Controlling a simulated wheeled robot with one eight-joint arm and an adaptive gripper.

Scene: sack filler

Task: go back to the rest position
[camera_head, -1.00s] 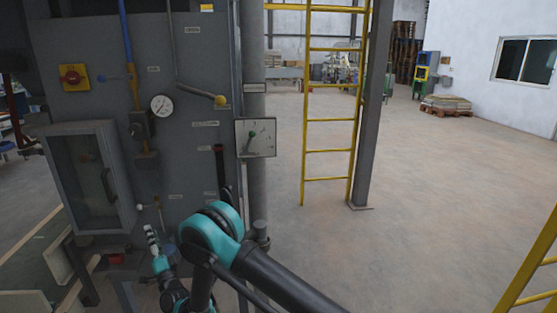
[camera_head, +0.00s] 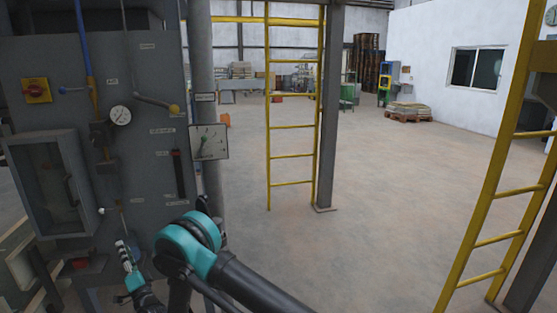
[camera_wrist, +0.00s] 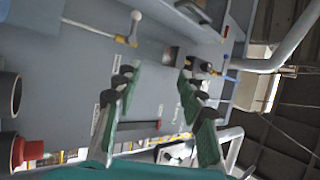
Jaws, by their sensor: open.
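My gripper (camera_wrist: 157,78) is open and empty in the wrist view, with its two green-padded fingers apart. A grey panel surface shows behind the fingers, and nothing lies between them. In the head view my arm is folded low in front of the grey machine cabinet (camera_head: 145,75), at the left. My gripper is small there, near the cabinet's lower part, and its exact gap to the panel cannot be told.
The cabinet carries a round gauge (camera_head: 120,115), a yellow-backed red switch (camera_head: 37,90), a glazed box (camera_head: 50,185) and a square dial (camera_head: 209,142). A yellow ladder (camera_head: 292,155) stands behind, and another yellow ladder (camera_head: 490,190) at right. Open floor (camera_head: 385,190) lies between them.

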